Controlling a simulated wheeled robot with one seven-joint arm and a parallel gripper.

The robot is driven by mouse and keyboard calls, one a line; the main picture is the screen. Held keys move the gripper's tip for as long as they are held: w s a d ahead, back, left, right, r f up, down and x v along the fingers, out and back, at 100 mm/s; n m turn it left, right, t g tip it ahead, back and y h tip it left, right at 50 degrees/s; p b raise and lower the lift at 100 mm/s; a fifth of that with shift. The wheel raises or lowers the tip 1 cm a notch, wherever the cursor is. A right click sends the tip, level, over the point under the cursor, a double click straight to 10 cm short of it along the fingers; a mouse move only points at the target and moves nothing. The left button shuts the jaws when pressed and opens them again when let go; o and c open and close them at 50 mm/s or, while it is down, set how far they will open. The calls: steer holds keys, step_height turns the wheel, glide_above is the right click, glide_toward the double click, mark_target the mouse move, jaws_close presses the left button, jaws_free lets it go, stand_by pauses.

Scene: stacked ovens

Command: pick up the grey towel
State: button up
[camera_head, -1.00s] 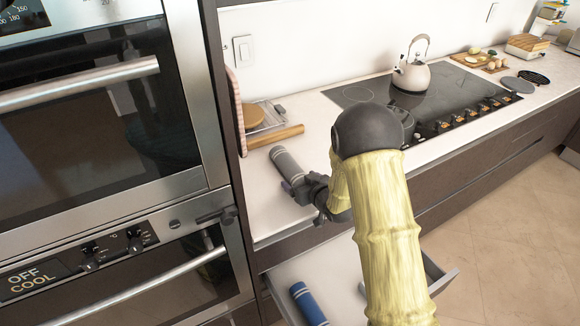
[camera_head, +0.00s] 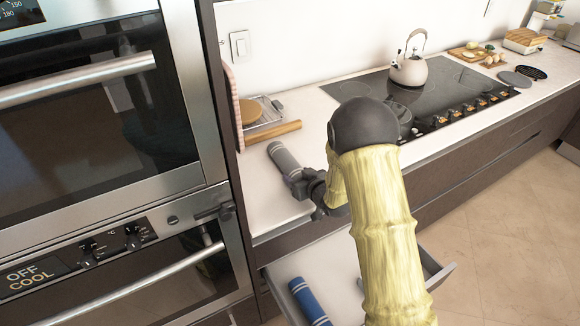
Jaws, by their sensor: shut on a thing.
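The grey towel (camera_head: 284,157) is rolled up, with pale stripes near its ends. It is on or just above the white counter, to the right of the oven column; I cannot tell whether it touches the counter. My gripper (camera_head: 298,182) is shut on its near end, and the fingers hide that end. My yellow-sleeved arm reaches in from the lower right and hides part of the counter and drawer.
An open drawer (camera_head: 283,272) below the counter holds a rolled blue towel (camera_head: 309,301). A wooden rolling pin (camera_head: 273,133) lies behind the grey towel. A kettle (camera_head: 410,70) stands on the black cooktop (camera_head: 447,84). The ovens (camera_head: 90,110) stand close at the left.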

step_height(320, 180, up, 10)
steer(key=shift+r+b, duration=0.1)
steer(key=shift+b, duration=0.2)
stand_by(0.3)
stand_by(0.4)
